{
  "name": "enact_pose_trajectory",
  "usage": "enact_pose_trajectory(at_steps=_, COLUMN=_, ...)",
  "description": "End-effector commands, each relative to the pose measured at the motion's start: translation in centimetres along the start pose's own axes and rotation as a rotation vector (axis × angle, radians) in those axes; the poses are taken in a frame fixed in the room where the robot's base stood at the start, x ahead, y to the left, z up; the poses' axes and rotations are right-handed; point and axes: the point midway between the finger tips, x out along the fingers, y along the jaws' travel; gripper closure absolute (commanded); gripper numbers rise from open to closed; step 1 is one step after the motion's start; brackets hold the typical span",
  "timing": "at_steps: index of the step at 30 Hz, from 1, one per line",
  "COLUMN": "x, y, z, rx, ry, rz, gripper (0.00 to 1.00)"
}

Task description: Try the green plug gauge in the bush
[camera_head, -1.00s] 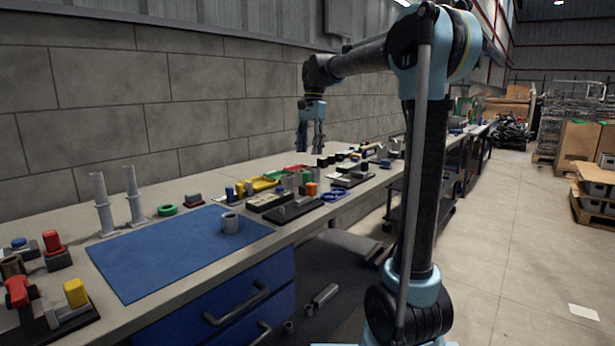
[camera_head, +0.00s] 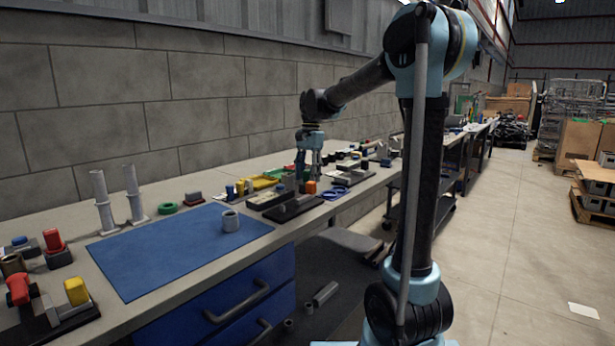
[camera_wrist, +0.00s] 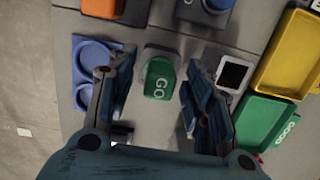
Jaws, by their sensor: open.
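The green plug gauge (camera_wrist: 160,80) shows in the wrist view with "GO" on its green block. It lies between the spread fingers of my gripper (camera_wrist: 150,92), with a gap on each side. In the head view my gripper (camera_head: 309,168) is low over the crowded middle of the bench, fingers pointing down. I cannot pick out the gauge there. The bush, a short grey hollow cylinder (camera_head: 231,223), stands upright on the blue mat (camera_head: 170,252), well left of my gripper. Nothing is held.
In the wrist view a blue two-ring holder (camera_wrist: 92,57) is left of the gauge. Two grey posts (camera_head: 103,202) stand behind the mat.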

Motion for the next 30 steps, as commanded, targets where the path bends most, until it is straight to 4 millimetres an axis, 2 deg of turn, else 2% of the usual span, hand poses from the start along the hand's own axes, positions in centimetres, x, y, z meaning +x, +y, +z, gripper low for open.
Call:
enact_pose_trajectory(at_steps=3, x=0.0, y=0.0, z=0.0, rx=0.0, ry=0.0, rz=0.0, gripper=0.53)
enact_pose_trajectory(at_steps=4, x=0.0, y=0.0, z=0.0, rx=0.0, ry=0.0, rz=0.0, gripper=0.58)
enact_pose_trajectory(at_steps=9, x=0.0, y=0.0, z=0.0, rx=0.0, ry=0.0, rz=0.0, gripper=0.96)
enact_pose_trajectory(at_steps=10, x=0.0, y=0.0, z=0.0, rx=0.0, ry=0.0, rz=0.0, gripper=1.0)
enact_pose_trajectory(at_steps=30, x=-1.6, y=0.0, z=0.2, rx=0.0, ry=0.0, rz=0.0, gripper=1.0)
